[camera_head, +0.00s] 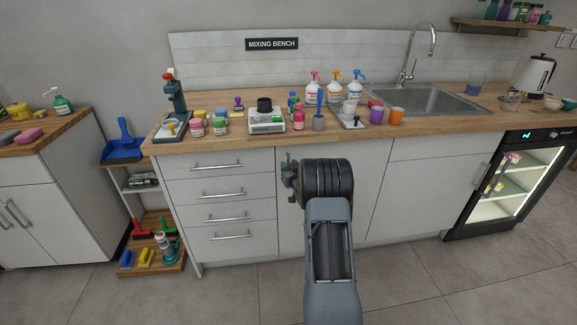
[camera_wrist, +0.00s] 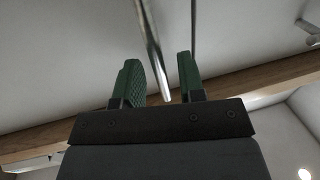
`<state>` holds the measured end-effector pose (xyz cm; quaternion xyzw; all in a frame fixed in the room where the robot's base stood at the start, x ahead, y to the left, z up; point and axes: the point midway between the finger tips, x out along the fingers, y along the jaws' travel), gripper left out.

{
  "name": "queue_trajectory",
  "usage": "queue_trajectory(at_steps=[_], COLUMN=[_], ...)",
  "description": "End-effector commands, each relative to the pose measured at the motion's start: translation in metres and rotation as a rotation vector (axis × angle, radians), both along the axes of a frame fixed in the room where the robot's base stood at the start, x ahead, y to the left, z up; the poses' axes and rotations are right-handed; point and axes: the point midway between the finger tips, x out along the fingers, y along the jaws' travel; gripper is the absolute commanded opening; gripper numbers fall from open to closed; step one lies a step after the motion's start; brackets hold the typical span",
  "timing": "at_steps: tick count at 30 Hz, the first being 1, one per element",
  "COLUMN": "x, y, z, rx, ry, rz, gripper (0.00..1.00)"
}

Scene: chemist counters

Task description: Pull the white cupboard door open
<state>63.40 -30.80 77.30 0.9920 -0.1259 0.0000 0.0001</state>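The white cupboard door (camera_head: 370,165) is the plain front under the wooden counter, right of the drawers, and looks shut. My arm hides much of it, and its handle is not clear in the head view. In the wrist view the white front (camera_wrist: 80,50) fills much of the picture. A slim metal bar handle (camera_wrist: 152,45) runs down it, its end lying between my gripper's two green fingers (camera_wrist: 160,75). The fingers stand apart, with a visible gap on each side of the bar. In the head view my gripper (camera_head: 289,180) is close to the front.
A drawer stack (camera_head: 217,205) with bar handles stands to the left. A lit glass-door fridge (camera_head: 510,185) is at the right. Bottles and a scale (camera_head: 266,118) crowd the counter above. The grey floor (camera_head: 420,275) before the cupboards is clear.

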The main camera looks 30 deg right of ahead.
Motion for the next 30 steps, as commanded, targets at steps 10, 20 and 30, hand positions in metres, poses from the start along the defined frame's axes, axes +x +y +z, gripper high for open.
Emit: queue_trajectory(at_steps=[10, 20, 30], x=[0.0111, 0.0109, 0.0108], y=[-0.0028, -0.0027, -0.0026], z=[0.0, 0.0001, 0.0001], rx=[0.001, 0.0, 0.0], ry=[0.0, 0.0, 0.0], rz=[-0.001, 0.0, 0.0], gripper=[0.36, 0.21, 0.0])
